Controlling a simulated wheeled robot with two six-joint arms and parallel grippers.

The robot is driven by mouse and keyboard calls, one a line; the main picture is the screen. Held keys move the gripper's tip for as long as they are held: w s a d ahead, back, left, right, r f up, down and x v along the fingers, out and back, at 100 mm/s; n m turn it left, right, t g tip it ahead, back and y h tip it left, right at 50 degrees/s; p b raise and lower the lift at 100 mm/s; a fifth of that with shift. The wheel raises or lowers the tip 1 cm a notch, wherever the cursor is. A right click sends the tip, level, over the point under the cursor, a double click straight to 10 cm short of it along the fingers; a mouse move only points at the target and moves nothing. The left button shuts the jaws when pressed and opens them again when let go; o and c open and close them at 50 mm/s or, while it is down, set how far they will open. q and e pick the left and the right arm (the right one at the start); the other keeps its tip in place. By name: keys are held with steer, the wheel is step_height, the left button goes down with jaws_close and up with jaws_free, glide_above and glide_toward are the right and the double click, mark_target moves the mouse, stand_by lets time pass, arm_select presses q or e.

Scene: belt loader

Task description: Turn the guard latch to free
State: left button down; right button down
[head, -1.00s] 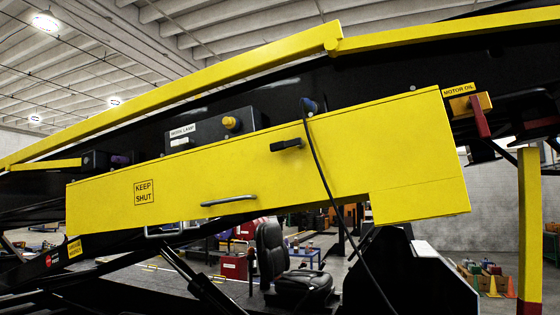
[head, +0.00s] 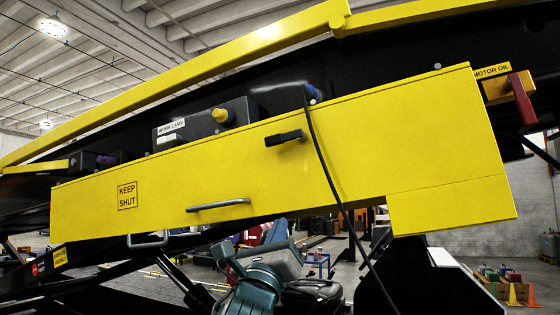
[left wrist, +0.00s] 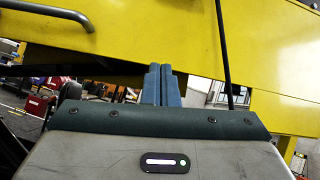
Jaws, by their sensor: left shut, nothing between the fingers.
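The guard latch (head: 286,138) is a short black handle on the upper middle of the yellow guard (head: 230,165). It lies nearly level, its right end tilted slightly up. My left gripper (head: 276,232) is below the guard's lower edge, well below the latch and apart from it. In the left wrist view its two blue-grey fingers (left wrist: 162,84) are together, with nothing between them, in front of the guard's lower edge. The latch is not in the left wrist view. My right gripper is in neither view.
A black cable (head: 335,185) hangs down the guard just right of the latch. A grey grab handle (head: 217,206) sticks out lower left. A black seat (head: 312,296) stands below.

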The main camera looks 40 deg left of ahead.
mark_target(286, 139)
arm_select(q)
steer(key=shift+m+t+y, duration=0.4)
steer(key=shift+m+y, duration=0.1)
steer(key=shift+y, duration=0.2)
steer(key=r, duration=0.1)
steer(key=s+r, duration=0.1)
steer(key=r, duration=0.1)
steer(key=s+r, duration=0.1)
steer(key=shift+s+a+r, duration=0.15)
steer(key=shift+s+a, duration=0.05)
steer(key=shift+a, duration=0.1)
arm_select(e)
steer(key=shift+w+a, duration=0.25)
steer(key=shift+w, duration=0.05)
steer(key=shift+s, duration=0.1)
